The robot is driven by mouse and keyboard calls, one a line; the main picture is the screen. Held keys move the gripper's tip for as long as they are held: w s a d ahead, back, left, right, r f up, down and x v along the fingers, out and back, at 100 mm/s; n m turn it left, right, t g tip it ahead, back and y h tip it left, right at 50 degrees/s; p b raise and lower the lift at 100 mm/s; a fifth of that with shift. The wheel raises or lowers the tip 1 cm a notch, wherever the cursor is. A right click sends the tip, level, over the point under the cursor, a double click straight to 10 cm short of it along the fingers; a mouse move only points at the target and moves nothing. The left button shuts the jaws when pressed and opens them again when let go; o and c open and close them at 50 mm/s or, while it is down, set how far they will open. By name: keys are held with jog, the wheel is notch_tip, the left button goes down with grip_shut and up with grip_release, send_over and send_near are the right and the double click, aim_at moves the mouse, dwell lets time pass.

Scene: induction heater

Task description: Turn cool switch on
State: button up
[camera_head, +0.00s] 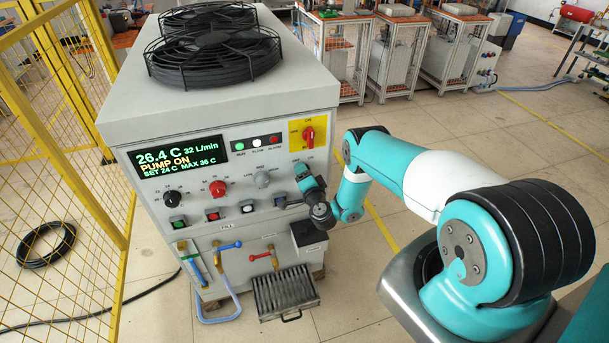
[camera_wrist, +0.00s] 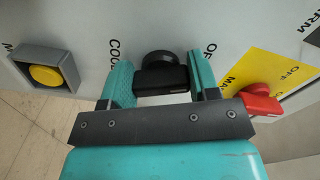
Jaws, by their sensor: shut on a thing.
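The cool switch (camera_wrist: 166,76) is a black rotary knob on the pale machine panel, with part of the word COOL beside it in the wrist view. My gripper (camera_wrist: 161,84) is shut on its handle, with one teal finger on each side. The handle lies across the gap between the fingers. An OFF label shows near the right finger. In the head view my gripper (camera_head: 303,172) is at the right end of the knob row, below the yellow main switch plate, and hides most of the cool switch.
The red main switch (camera_wrist: 261,103) is close to my right finger; it shows in the head view (camera_head: 308,135). A yellow button (camera_wrist: 46,76) in a grey housing lies left. The display (camera_head: 178,157) reads PUMP ON. A yellow mesh fence (camera_head: 62,150) stands left of the machine.

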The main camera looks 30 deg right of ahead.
jog(key=m+b, duration=0.1)
jog(key=m, duration=0.5)
jog(key=m+b, duration=0.1)
jog(key=m, duration=0.4)
jog(key=shift+d+r, duration=0.1)
jog(key=shift+r, duration=0.05)
jog(key=shift+s, duration=0.1)
dwell(0.5)
jog(key=o, duration=0.8)
jog(key=shift+o, duration=0.6)
jog(key=shift+r, duration=0.1)
